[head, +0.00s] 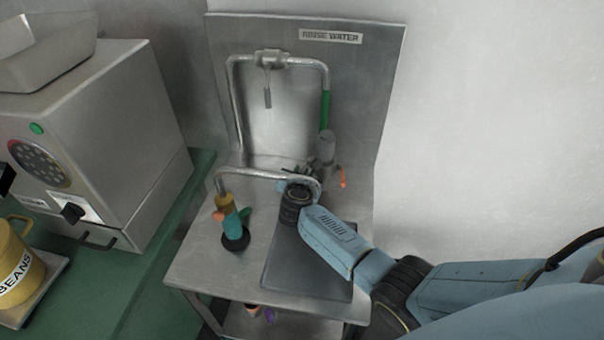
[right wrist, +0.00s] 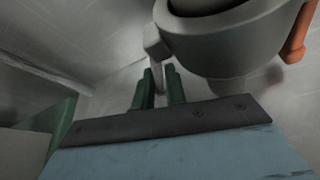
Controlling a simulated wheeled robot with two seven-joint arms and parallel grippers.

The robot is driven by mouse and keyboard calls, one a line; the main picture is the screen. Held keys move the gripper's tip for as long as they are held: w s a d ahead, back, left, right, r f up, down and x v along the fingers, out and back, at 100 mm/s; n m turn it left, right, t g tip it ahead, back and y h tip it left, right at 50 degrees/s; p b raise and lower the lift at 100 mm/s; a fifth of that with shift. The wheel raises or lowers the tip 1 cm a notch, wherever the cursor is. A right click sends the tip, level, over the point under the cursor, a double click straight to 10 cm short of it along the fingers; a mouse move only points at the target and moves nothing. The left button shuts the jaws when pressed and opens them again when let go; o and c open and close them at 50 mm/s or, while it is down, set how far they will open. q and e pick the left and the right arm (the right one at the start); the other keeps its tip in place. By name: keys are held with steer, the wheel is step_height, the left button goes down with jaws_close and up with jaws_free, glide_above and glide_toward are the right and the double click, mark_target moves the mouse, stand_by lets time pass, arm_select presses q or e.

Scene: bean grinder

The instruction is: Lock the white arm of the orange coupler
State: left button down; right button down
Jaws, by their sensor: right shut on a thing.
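The coupler (head: 326,148) is a grey body standing at the back right of the steel sink unit, below the green-marked pipe. It has an orange arm (head: 342,178) on its right side. In the right wrist view the round grey coupler body (right wrist: 225,45) fills the top, with the orange arm (right wrist: 297,38) at the right and a pale arm (right wrist: 158,76) at the left. My right gripper (head: 302,172) is at the coupler's left side. In the right wrist view its green fingers (right wrist: 158,88) are shut around the pale arm. My left gripper is not in view.
A curved metal pipe (head: 265,173) runs just left of my right gripper to a yellow, orange and teal fitting (head: 233,222). A steel backsplash (head: 375,75) rises behind. A grey machine (head: 110,120) and yellow beans canister (head: 18,270) stand left on the green counter.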

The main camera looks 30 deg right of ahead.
steer(key=shift+w+r, duration=0.3)
steer(key=shift+r, duration=0.2)
stand_by(0.4)
steer(key=c, duration=1.8)
jaws_free()
steer(key=o, duration=0.4)
steer(key=shift+s+f, duration=0.1)
steer(key=shift+c, duration=0.2)
steer(key=shift+f, duration=0.1)
steer(key=shift+s, duration=0.1)
steer(key=p+v, duration=0.2)
steer(key=v, duration=1.1)
steer(key=shift+s+a+p, duration=0.1)
steer(key=shift+p, duration=0.3)
steer(key=shift+c, duration=0.3)
